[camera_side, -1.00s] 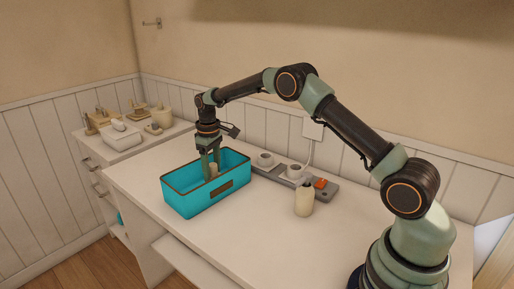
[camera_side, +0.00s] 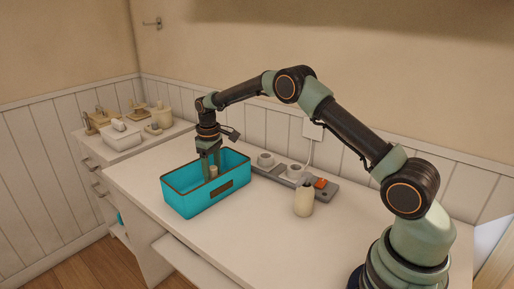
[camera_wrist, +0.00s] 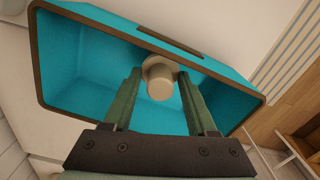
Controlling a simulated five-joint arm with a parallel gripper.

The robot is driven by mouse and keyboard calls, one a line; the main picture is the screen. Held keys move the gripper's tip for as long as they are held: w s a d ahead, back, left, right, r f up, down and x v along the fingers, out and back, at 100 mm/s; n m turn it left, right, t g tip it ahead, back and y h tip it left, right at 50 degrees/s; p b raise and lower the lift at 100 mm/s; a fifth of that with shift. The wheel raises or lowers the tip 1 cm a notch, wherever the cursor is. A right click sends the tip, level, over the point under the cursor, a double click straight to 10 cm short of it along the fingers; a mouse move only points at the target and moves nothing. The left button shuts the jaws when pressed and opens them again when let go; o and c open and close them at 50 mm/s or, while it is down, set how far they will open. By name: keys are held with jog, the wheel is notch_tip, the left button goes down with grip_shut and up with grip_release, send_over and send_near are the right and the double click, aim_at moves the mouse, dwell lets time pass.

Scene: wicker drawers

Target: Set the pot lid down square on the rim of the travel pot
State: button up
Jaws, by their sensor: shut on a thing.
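My gripper (camera_wrist: 162,82) reaches down into a turquoise box (camera_side: 190,203) on the white table. Its fingers are shut on a small round beige piece, which looks like the pot lid (camera_wrist: 159,84). In the wrist view this piece sits between the fingertips, a narrower round part in front of a wider one. In the side view it shows as a small beige shape (camera_side: 213,171) inside the box, partly covered by a finger. A cream jar (camera_side: 304,203) stands upright on the table, right of the box and apart from it. It may be the travel pot; its rim is too small to judge.
A grey power strip (camera_side: 328,190) with white plugs and an orange switch lies behind the jar, along the wall. A side cabinet (camera_side: 98,159) at the left holds several small items. The front of the table is clear. The box walls surround my fingers.

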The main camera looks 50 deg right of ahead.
aim_at(212, 167)
jog(key=shift+f, duration=0.6)
jog(key=o, duration=1.4)
notch_tip(212, 167, up, 11)
jog(key=shift+r, duration=0.55)
